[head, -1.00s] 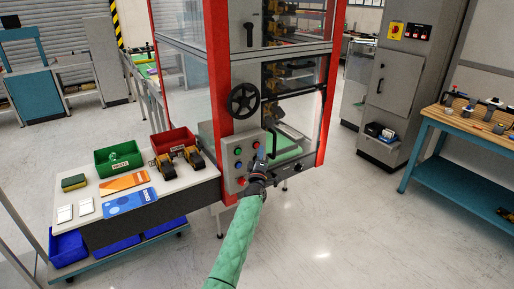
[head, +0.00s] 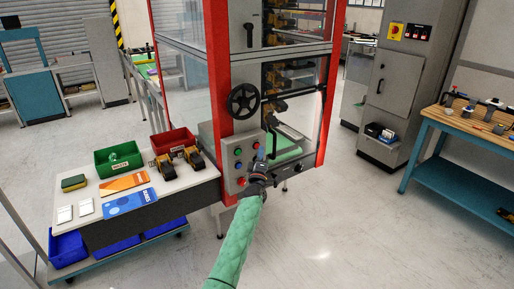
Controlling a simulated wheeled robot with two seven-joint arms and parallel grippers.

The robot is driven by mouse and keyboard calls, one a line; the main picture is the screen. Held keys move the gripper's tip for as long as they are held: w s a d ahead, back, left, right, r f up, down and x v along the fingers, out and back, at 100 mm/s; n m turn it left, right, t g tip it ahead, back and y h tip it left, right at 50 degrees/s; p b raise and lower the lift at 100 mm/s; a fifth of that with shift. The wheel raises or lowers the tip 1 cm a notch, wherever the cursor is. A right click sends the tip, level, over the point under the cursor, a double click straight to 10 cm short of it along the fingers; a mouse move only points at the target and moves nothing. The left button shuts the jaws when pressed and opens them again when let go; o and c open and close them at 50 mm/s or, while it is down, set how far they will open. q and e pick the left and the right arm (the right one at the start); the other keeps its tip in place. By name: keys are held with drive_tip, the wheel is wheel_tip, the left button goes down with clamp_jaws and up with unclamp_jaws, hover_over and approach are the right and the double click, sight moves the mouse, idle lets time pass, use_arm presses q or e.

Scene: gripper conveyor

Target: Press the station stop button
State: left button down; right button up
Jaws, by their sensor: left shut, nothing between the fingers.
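The station's control panel (head: 246,160) is a grey plate on the front of the red-framed machine. It carries several small coloured buttons, including a red button (head: 241,181) low on the left, a blue one (head: 239,166) above it and a green one (head: 238,151) higher up. Which one is the stop button I cannot read from labels. My left gripper (head: 260,158), at the end of a green-sleeved arm, is shut and empty in front of the panel's right part, right of the red button. It hides some of the panel. Contact cannot be told. My right gripper is out of view.
A black handwheel (head: 243,101) sits above the panel. A side table (head: 180,196) on the left holds a green bin (head: 118,159), a red bin (head: 173,141) and yellow-black parts. A workbench (head: 466,125) stands at right. The floor in front is clear.

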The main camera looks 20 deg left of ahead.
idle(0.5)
use_arm(q)
drive_tip(key=shift+w+a, duration=0.1)
drive_tip(key=shift+a, duration=0.1)
drive_tip(key=shift+w+a+b, duration=0.15)
drive_tip(key=shift+b, duration=0.15)
idle(0.3)
